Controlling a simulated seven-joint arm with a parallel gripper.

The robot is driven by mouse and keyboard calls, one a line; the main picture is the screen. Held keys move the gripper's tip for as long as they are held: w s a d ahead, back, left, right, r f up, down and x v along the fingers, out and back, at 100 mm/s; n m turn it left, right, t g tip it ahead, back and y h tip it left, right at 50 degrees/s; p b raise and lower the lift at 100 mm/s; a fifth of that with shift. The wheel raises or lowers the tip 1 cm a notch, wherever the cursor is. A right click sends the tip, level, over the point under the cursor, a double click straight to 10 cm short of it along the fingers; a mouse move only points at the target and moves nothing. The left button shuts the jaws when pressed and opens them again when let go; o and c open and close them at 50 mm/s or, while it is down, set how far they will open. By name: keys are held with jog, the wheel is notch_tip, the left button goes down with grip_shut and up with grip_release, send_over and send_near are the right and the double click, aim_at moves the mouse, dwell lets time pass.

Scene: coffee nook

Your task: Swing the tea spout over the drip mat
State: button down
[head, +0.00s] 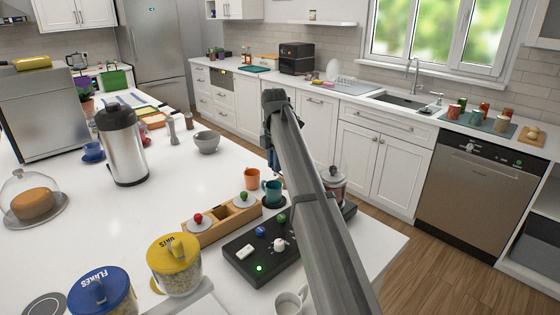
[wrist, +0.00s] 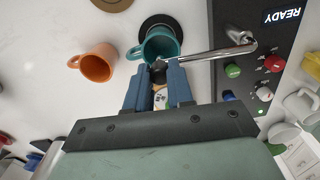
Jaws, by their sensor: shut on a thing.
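The tea spout (wrist: 212,52) is a thin metal tube in the wrist view. It runs left from a pivot on the black machine (wrist: 257,65) to a dark tip at my gripper. My gripper (wrist: 159,73) has blue fingers closed around that dark tip, beside the teal mug's rim. The teal mug (wrist: 162,45) stands on the round black drip mat (wrist: 160,18), and the spout's end is at the mug's near edge. In the head view, the teal mug (head: 272,191) shows beside the machine (head: 250,257). My arm hides the spout there.
An orange mug (wrist: 97,63) stands left of the teal mug. The machine has coloured knobs and a READY display (wrist: 283,15).

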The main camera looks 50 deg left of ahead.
jog(key=shift+s+n, duration=0.35)
jog(key=shift+n, duration=0.05)
jog(key=c, duration=1)
grip_release()
jog(key=shift+r, duration=0.1)
notch_tip(320, 180, up, 14)
jog(key=shift+f, duration=0.15)
jog(key=shift+f, duration=0.1)
